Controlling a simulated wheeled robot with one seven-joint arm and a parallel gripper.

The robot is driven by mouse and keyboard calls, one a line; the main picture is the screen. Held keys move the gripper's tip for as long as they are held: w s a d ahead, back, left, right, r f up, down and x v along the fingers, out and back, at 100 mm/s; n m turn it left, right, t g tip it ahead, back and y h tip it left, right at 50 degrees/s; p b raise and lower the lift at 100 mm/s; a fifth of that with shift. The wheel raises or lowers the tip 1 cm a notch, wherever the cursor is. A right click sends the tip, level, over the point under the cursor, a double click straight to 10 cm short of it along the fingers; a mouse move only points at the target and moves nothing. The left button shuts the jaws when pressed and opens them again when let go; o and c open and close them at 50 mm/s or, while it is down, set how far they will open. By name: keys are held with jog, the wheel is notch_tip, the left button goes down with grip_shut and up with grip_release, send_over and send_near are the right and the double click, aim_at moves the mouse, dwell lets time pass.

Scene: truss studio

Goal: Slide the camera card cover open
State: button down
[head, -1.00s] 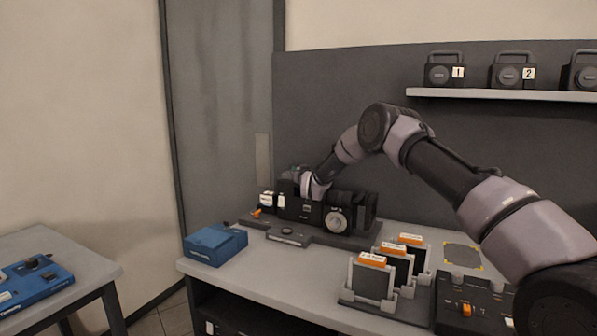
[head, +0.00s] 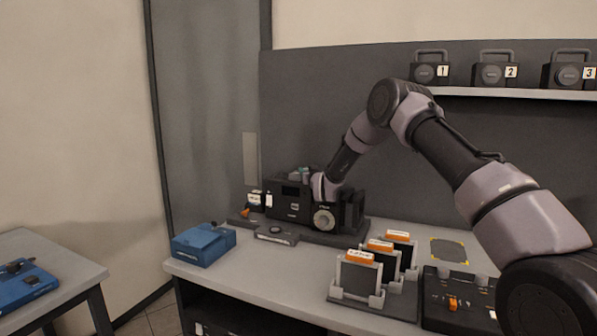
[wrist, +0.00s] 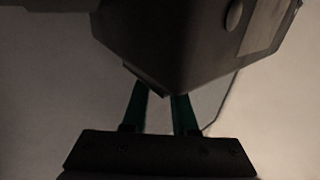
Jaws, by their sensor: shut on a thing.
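The black camera (head: 292,212) with a silver round dial stands at the back of the bench in the head view. My gripper (head: 306,175) is at its far upper side, right of the raised left block. The dark camera body (wrist: 185,40) fills the top of the wrist view. My two green fingers (wrist: 160,100) reach up to it, and their tips are hidden behind its lower edge. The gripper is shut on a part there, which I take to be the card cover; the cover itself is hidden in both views.
A rack (head: 385,297) of orange-labelled cards and a black control box (head: 455,300) stand at the front right. A blue box (head: 203,244) is at the left bench corner. Numbered cases sit on the shelf (head: 510,93).

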jog(key=c, duration=0.7)
grip_release()
jog(key=v, duration=1)
jog(key=shift+s+d, duration=0.1)
jog(key=shift+s, duration=0.25)
